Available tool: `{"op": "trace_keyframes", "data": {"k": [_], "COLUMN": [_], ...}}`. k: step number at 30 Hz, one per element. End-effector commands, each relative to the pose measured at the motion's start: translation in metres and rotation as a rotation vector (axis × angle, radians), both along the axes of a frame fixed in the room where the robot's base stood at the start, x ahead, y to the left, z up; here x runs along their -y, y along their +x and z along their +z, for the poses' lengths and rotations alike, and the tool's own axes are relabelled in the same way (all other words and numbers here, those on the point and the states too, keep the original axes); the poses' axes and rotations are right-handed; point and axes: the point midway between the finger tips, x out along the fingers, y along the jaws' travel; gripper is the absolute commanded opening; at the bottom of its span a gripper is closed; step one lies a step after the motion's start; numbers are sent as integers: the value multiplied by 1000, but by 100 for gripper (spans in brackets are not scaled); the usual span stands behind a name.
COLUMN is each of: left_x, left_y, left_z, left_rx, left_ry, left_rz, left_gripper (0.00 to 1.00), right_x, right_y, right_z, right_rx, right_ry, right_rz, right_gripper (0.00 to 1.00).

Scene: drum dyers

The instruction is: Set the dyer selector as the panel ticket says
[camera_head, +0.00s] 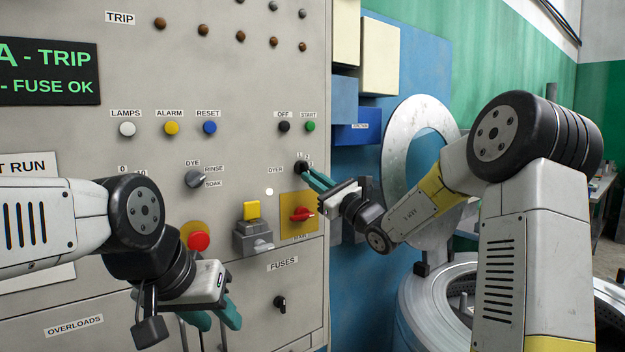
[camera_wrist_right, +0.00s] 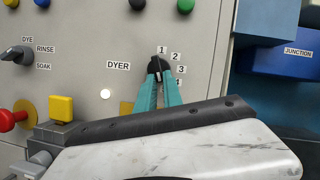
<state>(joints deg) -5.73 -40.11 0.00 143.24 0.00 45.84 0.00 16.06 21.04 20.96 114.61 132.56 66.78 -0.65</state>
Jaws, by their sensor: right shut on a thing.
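The dyer selector (camera_wrist_right: 158,64) is a small black knob on the grey panel, right of the DYER label (camera_wrist_right: 118,66), with numbers 1 to 4 around its right side. My right gripper (camera_head: 308,172) is shut on this knob; its teal fingers also show in the wrist view (camera_wrist_right: 158,85). The fingers cover part of the knob, so its pointer position is hard to tell. The panel ticket is partly visible: a white sheet (camera_head: 40,168) headed "...T RUN" at the left, mostly hidden by my left arm. My left gripper (camera_head: 215,318) hangs low before the panel, its teal fingers apart and empty.
A dye knob (camera_head: 196,179) with RINSE and SOAK, a red mushroom button (camera_head: 199,241), a yellow block (camera_head: 252,211) and a red main switch (camera_head: 302,214) sit near the selector. A dark display (camera_head: 48,72) reads TRIP and FUSE OK. Steel drum parts (camera_head: 440,290) stand at right.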

Motion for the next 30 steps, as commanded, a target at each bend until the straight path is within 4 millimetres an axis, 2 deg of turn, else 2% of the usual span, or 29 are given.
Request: {"op": "trace_keyframes", "data": {"k": [1, 2, 5, 17, 30], "left_x": [0, 0, 0, 0, 0], "left_y": [0, 0, 0, 0, 0], "left_z": [0, 0, 0, 0, 0], "left_rx": [0, 0, 0, 0, 0], "left_ry": [0, 0, 0, 0, 0], "left_rz": [0, 0, 0, 0, 0], "left_gripper": [36, 36, 36, 36, 36], "right_x": [0, 0, 0, 5, 46], "right_y": [0, 0, 0, -4, -48], "right_z": [-1, -1, -1, -2, -26], "right_rx": [-2, -2, -1, 0, -2], "right_ry": [1, 1, 0, -1, 0], "right_rz": [0, 0, 0, -2, 0], "right_gripper": [0, 13, 32, 33, 33]}}
